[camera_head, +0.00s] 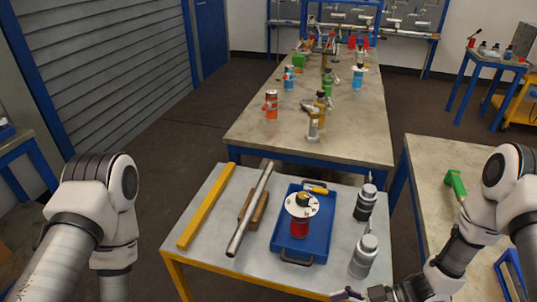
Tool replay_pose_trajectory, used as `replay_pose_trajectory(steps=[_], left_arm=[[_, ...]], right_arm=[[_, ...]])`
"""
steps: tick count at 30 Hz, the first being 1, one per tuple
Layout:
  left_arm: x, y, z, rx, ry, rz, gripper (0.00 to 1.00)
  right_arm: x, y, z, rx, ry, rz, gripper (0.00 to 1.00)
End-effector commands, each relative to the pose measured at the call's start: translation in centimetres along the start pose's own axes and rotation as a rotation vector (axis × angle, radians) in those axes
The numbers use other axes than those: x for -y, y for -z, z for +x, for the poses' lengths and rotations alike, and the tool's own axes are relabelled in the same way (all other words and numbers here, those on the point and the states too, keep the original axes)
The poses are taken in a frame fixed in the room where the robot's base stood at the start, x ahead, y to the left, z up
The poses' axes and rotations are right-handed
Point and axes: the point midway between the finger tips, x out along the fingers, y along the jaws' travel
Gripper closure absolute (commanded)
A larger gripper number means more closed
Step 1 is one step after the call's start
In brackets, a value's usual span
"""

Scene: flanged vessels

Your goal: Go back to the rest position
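My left arm (95,195) comes in from the left and bends down out of the bottom of the view. My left gripper is not in view. My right arm (475,225) comes in from the right and reaches down towards the near right corner of the small table (205,215). My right gripper (350,294) shows only in part at the bottom edge, in front of the grey bottle (364,257). Its opening is cut off, so I cannot tell its state. A flanged red vessel (299,228) stands in a blue tray (318,246) on the small table.
A metal pipe (250,210) lies across a wooden block (260,211) beside a yellow bar (207,205). A dark bottle (365,202) stands right of the tray. A long workbench (260,135) holds several vessels behind. A side table (430,170) lies right, under my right arm.

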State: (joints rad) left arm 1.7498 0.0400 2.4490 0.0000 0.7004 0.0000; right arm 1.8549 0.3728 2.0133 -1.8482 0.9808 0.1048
Motion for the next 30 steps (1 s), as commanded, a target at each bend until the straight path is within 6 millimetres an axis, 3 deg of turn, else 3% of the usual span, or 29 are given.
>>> replay_pose_trajectory(steps=[1,8,11,15,19,21,30], left_arm=[[0.0,0.0,1.0,0.001,0.0,0.0,0.3],[0.0,-0.1,3.4,0.001,0.0,0.0,0.3],[0.0,-0.1,4.6,0.001,0.0,0.0,0.3],[0.0,-0.1,5.4,0.001,0.0,0.0,0.3],[0.0,-0.1,5.1,0.001,0.0,0.0,0.3],[0.0,0.0,5.1,0.001,0.0,0.0,0.3],[0.0,0.0,5.1,0.001,0.0,0.0,0.3]], right_arm=[[0.1,-1.2,1.4,0.014,-0.018,0.055,0.09],[0.7,-6.2,5.7,0.136,-0.205,0.379,0.09],[1.7,-10.3,6.6,0.255,-0.349,0.582,0.09],[4.5,-16.2,4.5,0.482,-0.617,0.881,0.09],[7.3,-19.0,0.3,0.638,-0.848,1.092,0.09],[8.2,-19.8,-1.2,0.684,-0.928,1.162,0.09],[8.2,-19.8,-1.2,0.684,-0.928,1.162,0.09]])
